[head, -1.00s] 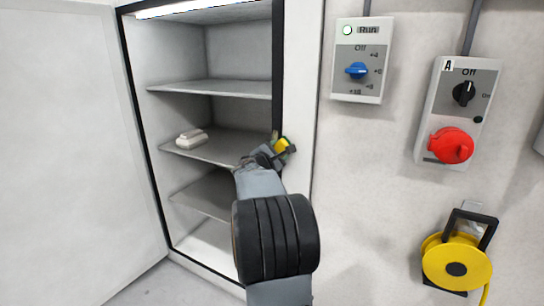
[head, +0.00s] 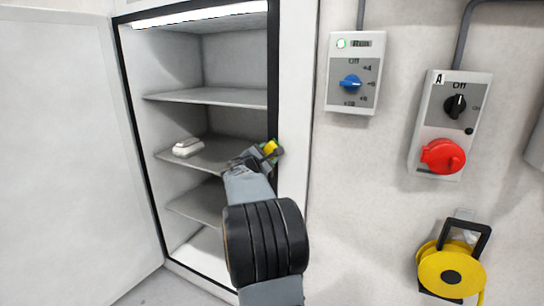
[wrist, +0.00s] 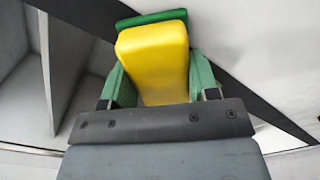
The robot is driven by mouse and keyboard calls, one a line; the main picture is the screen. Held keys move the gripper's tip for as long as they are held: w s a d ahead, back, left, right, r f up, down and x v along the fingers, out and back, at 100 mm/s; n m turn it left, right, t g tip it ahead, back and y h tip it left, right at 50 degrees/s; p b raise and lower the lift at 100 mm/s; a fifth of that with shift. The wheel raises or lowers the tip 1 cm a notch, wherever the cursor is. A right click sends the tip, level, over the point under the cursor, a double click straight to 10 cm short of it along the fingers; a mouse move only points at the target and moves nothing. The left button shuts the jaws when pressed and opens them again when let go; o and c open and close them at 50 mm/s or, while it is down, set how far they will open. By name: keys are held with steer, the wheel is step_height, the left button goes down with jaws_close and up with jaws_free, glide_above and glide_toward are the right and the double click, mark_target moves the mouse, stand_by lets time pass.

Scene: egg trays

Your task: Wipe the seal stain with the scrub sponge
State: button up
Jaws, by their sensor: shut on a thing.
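The scrub sponge (head: 270,148), yellow with a green layer, is in my gripper (head: 262,154) at the right edge of the open cabinet. In the wrist view the sponge (wrist: 155,55) sits between the two green fingers of my gripper (wrist: 160,78), which is shut on it. The black seal (head: 272,80) runs down the cabinet opening's right side, and the sponge overlaps it. In the wrist view the seal (wrist: 87,36) passes diagonally behind the sponge. I cannot tell whether they touch. No stain is clearly visible now; the sponge and gripper hide part of the seal.
The cabinet has several shelves (head: 205,97), with a small whitish object (head: 187,147) on the middle one. Its door (head: 75,160) stands open at left. Right of it, the wall carries a blue-knob switch box (head: 354,75), a red-plug box (head: 450,125) and a yellow reel (head: 450,270).

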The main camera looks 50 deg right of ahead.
steer(key=shift+w+a, duration=0.2)
steer(key=shift+w, duration=0.5)
steer(key=shift+b+v, duration=0.95)
steer(key=shift+v, duration=2.05)
steer(key=b+v, duration=0.1)
steer(key=v, duration=0.2)
